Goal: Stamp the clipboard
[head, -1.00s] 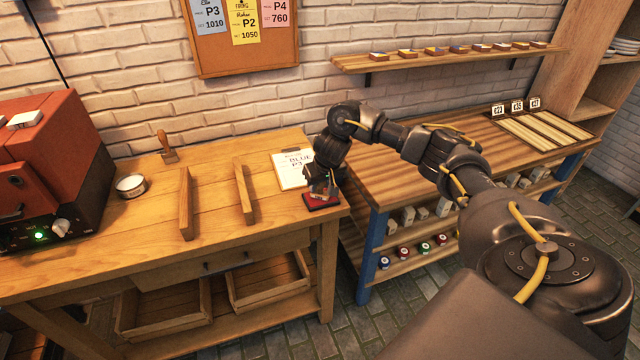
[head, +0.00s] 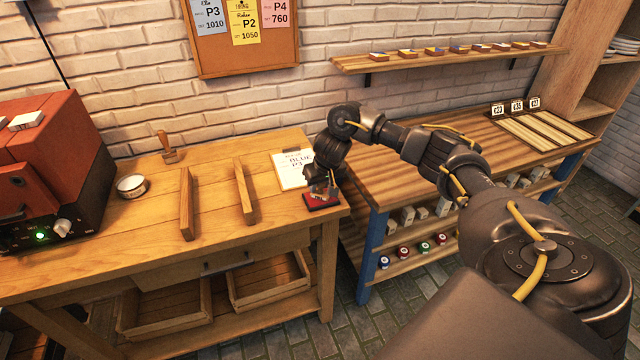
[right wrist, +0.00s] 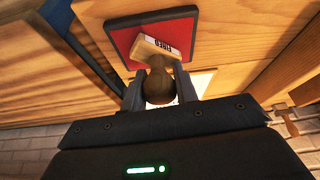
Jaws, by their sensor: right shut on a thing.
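The clipboard (head: 291,172) lies on the wooden workbench with a white sheet reading "BLUE P3". My right gripper (head: 322,190) is just to its right, near the bench's right edge. In the right wrist view, the gripper (right wrist: 160,90) is shut on the round handle of a wooden stamp (right wrist: 158,48) marked "FIRED". The stamp is at the red ink pad (right wrist: 117,34), which also shows in the head view (head: 314,205). I cannot tell whether its face touches the pad. My left gripper is out of view.
A red kiln-like machine (head: 60,160) is at the left. A second table (head: 440,160) is at the right.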

